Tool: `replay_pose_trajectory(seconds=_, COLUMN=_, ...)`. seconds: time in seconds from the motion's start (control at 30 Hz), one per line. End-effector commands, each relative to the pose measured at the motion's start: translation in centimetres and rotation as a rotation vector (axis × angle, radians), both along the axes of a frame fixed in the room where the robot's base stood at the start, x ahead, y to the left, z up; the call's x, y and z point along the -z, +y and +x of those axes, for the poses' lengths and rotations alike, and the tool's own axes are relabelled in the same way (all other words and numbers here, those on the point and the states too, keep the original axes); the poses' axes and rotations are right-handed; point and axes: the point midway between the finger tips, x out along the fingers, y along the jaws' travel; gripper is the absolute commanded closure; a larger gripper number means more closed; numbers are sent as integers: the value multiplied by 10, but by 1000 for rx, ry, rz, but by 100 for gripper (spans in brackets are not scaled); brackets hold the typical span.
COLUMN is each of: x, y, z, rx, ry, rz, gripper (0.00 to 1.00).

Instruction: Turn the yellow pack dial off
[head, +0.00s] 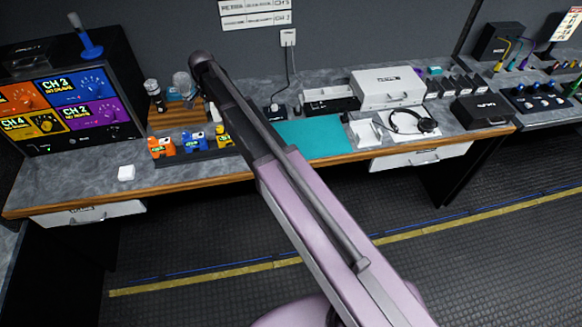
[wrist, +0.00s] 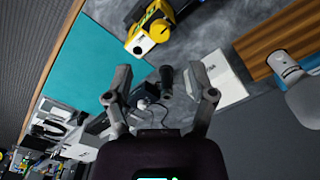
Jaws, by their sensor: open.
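The yellow pack (wrist: 138,33) is at the top middle of the wrist view, beyond my fingertips. It has a pale face at its lower end and dark parts on its upper side; I cannot make out which way its dial points. In the head view the yellow pack (head: 223,137) is partly hidden by my arm, at the right end of a row with an orange pack (head: 161,147) and a blue pack (head: 194,141). My gripper (wrist: 163,88) is open, with its fingers spread and no contact with the pack visible. In the head view my arm hides it.
A teal mat (head: 312,137) lies right of the packs. A wooden stand (head: 172,120) with microphones is behind them. In the wrist view, a dark cylinder (wrist: 166,80) shows between my fingers.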

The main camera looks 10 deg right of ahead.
Motion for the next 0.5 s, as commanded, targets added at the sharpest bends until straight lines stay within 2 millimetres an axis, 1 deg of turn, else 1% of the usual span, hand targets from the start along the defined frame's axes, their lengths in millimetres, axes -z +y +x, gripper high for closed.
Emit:
replay_pose_trajectory(seconds=0.03, x=-9, y=0, z=0, rx=0, ry=0, rz=0, gripper=28)
replay_pose_trajectory(seconds=0.5, x=-45, y=0, z=0, rx=0, ry=0, rz=0, gripper=28)
